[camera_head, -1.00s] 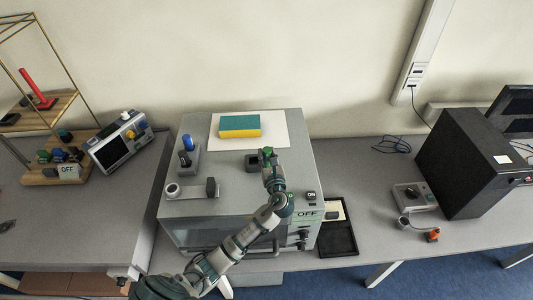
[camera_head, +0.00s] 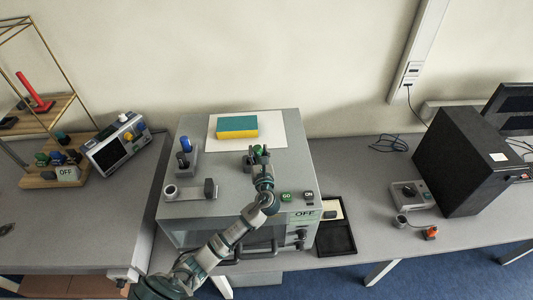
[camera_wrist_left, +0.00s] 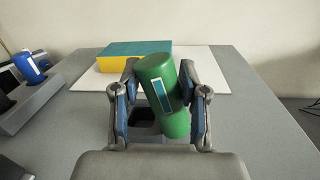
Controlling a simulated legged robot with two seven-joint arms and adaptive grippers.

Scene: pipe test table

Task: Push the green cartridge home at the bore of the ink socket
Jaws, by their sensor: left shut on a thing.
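The green cartridge (camera_head: 257,149) is held in my left gripper (camera_head: 260,157) above the top of the grey box. In the left wrist view the cartridge (camera_wrist_left: 160,80) sits between both fingers of my left gripper (camera_wrist_left: 161,97), leaning, with a pale-edged label facing the camera. The dark ink socket (camera_head: 249,163) is right under the gripper; it also shows behind the cartridge in the left wrist view (camera_wrist_left: 143,117). My right gripper is not in view.
A yellow and teal block (camera_head: 237,127) lies on a white sheet behind the socket. A holder with a blue cartridge (camera_head: 185,145) stands to the left. A green GO button (camera_head: 286,197) and an ON switch (camera_head: 309,196) sit at the box's front right.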

